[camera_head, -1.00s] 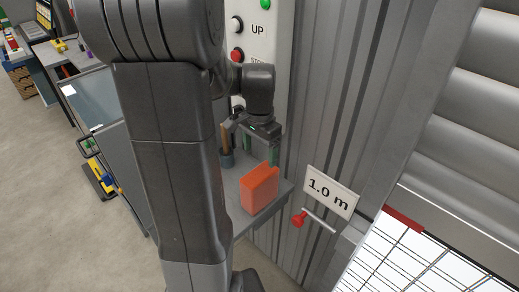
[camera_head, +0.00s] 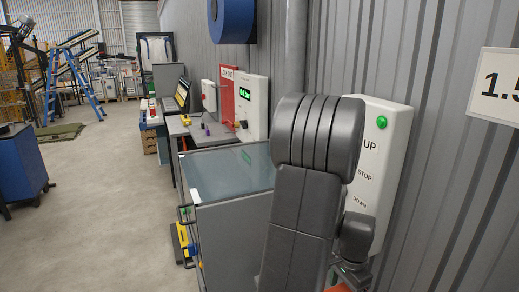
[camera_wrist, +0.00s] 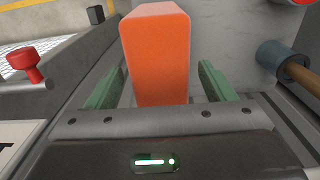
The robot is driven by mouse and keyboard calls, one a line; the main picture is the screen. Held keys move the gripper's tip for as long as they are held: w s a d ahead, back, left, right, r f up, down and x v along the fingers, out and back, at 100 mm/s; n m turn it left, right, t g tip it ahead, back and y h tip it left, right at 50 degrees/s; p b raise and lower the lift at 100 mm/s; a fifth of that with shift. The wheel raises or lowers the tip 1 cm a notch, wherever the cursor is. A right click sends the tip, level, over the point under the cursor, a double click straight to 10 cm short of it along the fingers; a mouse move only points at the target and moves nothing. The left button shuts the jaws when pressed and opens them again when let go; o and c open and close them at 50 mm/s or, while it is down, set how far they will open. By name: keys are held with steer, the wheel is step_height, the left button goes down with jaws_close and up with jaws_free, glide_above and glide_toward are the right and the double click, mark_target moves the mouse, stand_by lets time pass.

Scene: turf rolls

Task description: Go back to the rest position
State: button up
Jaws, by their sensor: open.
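My gripper (camera_wrist: 158,88) is open, with one green finger on each side in the wrist view. An orange block (camera_wrist: 157,58) stands upright and shows between the two fingers, with a gap on either side. I cannot tell how far past the fingertips it lies. In the head view my gripper (camera_head: 350,274) is at the bottom edge, mostly hidden and cut off. A sliver of the orange block (camera_head: 338,288) shows below it. My arm is folded close to the corrugated wall.
A white control box (camera_head: 378,165) marked UP, STOP and DOWN hangs on the wall beside my arm. A grey cabinet (camera_head: 232,225) stands left of it. Open floor (camera_head: 110,200) lies left.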

step_height(320, 180, down, 3)
steer(key=shift+r, duration=0.15)
steer(key=shift+s+a+r, duration=0.1)
steer(key=shift+a+r, duration=0.05)
steer(key=shift+r, duration=0.15)
steer(key=shift+f, duration=0.1)
